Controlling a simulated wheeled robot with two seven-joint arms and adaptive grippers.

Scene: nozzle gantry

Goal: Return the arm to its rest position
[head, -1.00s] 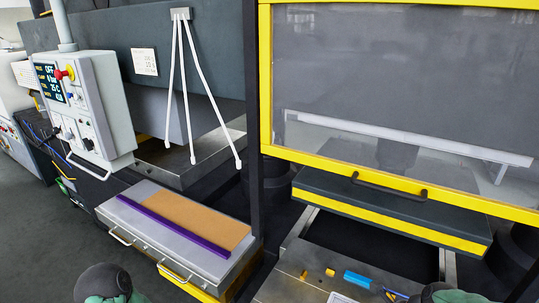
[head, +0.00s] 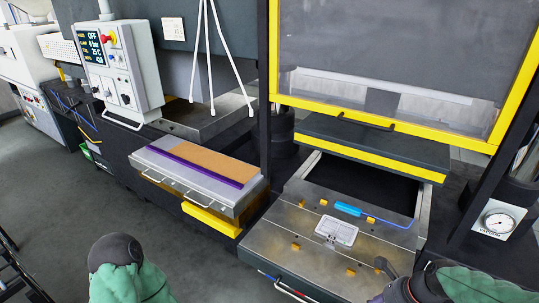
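My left arm shows at the bottom left as a dark rounded joint with a green sleeve; its gripper is not visible. My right arm, also green-sleeved, enters at the bottom right. The dark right gripper (head: 392,280) is partly cut off by the bottom edge, over the front right of the metal plate (head: 275,240). Its fingertips are too unclear to tell whether they are open, and I see no object held in it.
On the plate lie a blue-handled tool (head: 348,208), a white rectangular piece (head: 337,231) and several yellow blocks. A grey drawer unit (head: 165,165) with a purple bar (head: 205,165), a control panel (head: 122,75) and a yellow-framed guard (head: 390,135) stand around.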

